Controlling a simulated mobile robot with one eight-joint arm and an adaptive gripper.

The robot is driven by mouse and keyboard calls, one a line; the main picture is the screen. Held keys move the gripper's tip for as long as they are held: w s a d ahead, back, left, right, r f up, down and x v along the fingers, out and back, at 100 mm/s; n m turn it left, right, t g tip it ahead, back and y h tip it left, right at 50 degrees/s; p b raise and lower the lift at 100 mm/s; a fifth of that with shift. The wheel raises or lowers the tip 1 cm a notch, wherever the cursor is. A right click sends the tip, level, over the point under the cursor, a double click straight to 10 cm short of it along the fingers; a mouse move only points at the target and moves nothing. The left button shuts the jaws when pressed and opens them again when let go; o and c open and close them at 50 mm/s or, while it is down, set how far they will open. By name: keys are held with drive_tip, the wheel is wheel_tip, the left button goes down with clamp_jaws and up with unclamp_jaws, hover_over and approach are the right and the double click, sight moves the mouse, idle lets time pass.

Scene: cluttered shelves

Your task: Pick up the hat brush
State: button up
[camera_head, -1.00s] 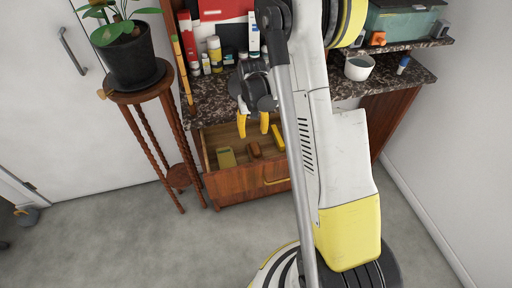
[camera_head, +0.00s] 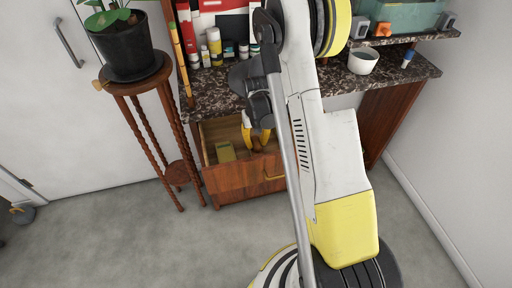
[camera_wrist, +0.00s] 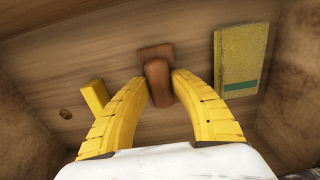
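The hat brush (camera_wrist: 156,68), a brown wooden piece with a rounded handle on a flat block, lies on the floor of the open drawer (camera_head: 235,182). My gripper (camera_wrist: 159,82) is open, with its yellow curved fingers on either side of the handle in the wrist view. A small gap seems to show at the left finger; contact on the right is hard to tell. In the head view, my gripper (camera_head: 257,147) reaches down into the drawer and mostly hides the brush.
A green-yellow flat item (camera_wrist: 240,62) lies beside the brush, and a yellow block (camera_wrist: 95,97) on the other side. Drawer walls enclose them. The speckled countertop (camera_head: 215,99) holds bottles. A plant stand (camera_head: 138,87) stands left.

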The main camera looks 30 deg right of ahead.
sight(256, 141)
clamp_jaws()
wheel_tip(256, 141, up, 10)
drive_tip(key=p, duration=0.4)
drive_tip(key=shift+c, duration=1.2)
unclamp_jaws()
drive_tip(key=shift+c, duration=0.4)
clamp_jaws()
